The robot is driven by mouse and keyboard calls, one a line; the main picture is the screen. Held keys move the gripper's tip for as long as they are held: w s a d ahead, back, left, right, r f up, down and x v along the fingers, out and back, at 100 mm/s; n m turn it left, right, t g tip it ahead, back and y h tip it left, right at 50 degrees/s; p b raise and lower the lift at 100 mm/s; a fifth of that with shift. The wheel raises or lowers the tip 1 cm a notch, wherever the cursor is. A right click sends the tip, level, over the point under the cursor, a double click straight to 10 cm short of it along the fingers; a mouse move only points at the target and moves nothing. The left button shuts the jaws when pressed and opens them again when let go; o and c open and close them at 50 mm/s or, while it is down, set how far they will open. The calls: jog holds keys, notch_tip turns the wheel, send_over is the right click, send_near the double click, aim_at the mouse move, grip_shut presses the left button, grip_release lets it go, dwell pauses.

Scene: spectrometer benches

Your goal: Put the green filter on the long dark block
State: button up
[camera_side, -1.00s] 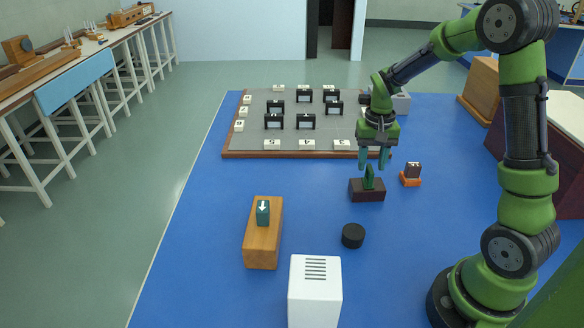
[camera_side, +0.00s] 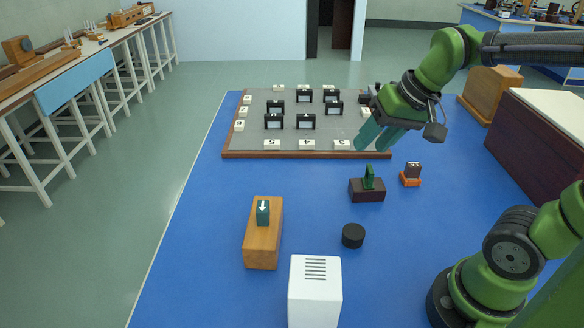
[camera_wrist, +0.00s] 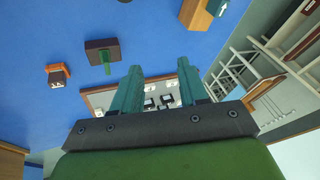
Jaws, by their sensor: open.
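The green filter (camera_side: 369,174) stands upright on the dark brown block (camera_side: 367,192) in the side view. The filter (camera_wrist: 106,68) and the dark block (camera_wrist: 102,45) also show in the wrist view, clear of the fingers. My gripper (camera_side: 378,140) is open and tilted, above and behind the filter near the front right of the grey board. Nothing is between its fingers. In the wrist view the fingers (camera_wrist: 158,85) are apart and empty.
A grey board (camera_side: 345,118) with black holders and white number tiles lies behind. A small orange stand (camera_side: 410,181) is right of the block. A black puck (camera_side: 353,236), wooden block (camera_side: 262,248) with a teal arrow piece (camera_side: 263,212), and white box (camera_side: 315,292) stand in front.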

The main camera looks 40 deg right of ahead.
jog(key=s+a+t, duration=0.1)
jog(key=s+a, duration=0.1)
jog(key=s+a+n+t, duration=0.1)
jog(key=s, duration=0.1)
jog(key=shift+a+r+y, duration=0.1)
jog(key=shift+a+y, duration=0.2)
jog(key=shift+a, duration=0.1)
